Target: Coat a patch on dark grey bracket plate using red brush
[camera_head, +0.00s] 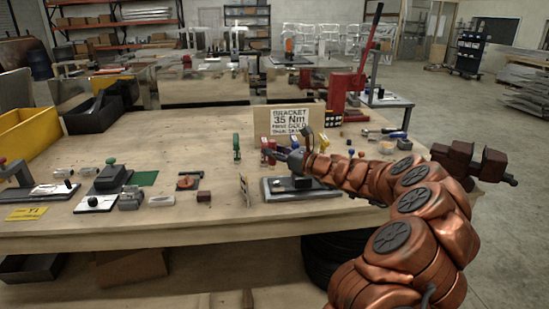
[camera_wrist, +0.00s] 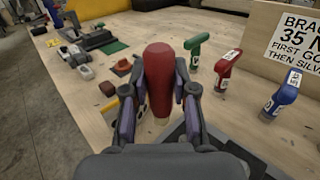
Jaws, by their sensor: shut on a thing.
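My gripper (camera_wrist: 158,88) is shut on the red brush (camera_wrist: 159,72), whose rounded red handle stands between the two fingers in the wrist view. A pale tip shows below the handle; I cannot tell whether it touches anything. In the head view my gripper (camera_head: 296,157) is above a dark grey plate (camera_head: 318,194) near the table's front edge, which looks like the bracket plate. A dark block sits on this plate. In the wrist view part of the dark plate (camera_wrist: 240,152) shows at lower right, mostly hidden by my gripper. No coated patch can be made out.
Green (camera_wrist: 197,46), red (camera_wrist: 228,68) and blue (camera_wrist: 284,92) labelled tools stand near the bracket sign (camera_head: 291,121). Small blocks and other dark plates lie on the table's left half. A yellow bin (camera_head: 27,132) is at far left. Bare wood (camera_head: 215,213) lies left of the plate.

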